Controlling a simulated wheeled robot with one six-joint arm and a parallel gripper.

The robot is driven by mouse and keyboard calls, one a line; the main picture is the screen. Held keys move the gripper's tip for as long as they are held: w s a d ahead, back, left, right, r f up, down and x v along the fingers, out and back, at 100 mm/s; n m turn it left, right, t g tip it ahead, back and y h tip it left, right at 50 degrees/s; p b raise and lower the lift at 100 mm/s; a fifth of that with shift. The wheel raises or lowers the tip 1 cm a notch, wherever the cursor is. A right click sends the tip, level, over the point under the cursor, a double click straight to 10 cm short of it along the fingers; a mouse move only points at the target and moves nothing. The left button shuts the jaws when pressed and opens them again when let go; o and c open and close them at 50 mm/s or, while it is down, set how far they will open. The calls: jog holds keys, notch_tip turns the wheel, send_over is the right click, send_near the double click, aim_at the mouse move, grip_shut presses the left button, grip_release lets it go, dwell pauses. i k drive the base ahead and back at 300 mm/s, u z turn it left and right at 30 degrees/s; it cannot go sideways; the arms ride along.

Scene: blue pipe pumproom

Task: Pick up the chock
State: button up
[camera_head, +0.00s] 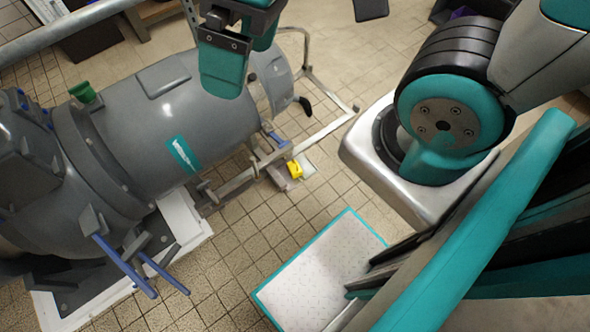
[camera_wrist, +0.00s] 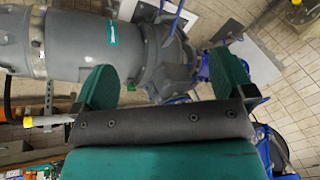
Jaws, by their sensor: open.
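A small yellow block (camera_head: 295,170), which looks like the chock, sits low beside the grey pump, at the end of a metal bracket near the tiled floor. My gripper (camera_head: 228,62) hangs above the pump in the head view, up and to the left of the yellow block and apart from it. In the wrist view my gripper (camera_wrist: 163,86) has its two green fingers spread wide with nothing held between them. I cannot make out the yellow block in the wrist view.
The large grey pump (camera_head: 150,110) fills the left, with blue handles (camera_head: 125,265) sticking out at its lower side.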

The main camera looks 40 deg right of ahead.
aim_at(294, 168)
jog(key=u, duration=2.15)
jog(key=i, duration=0.75)
jog(key=z, duration=3.45)
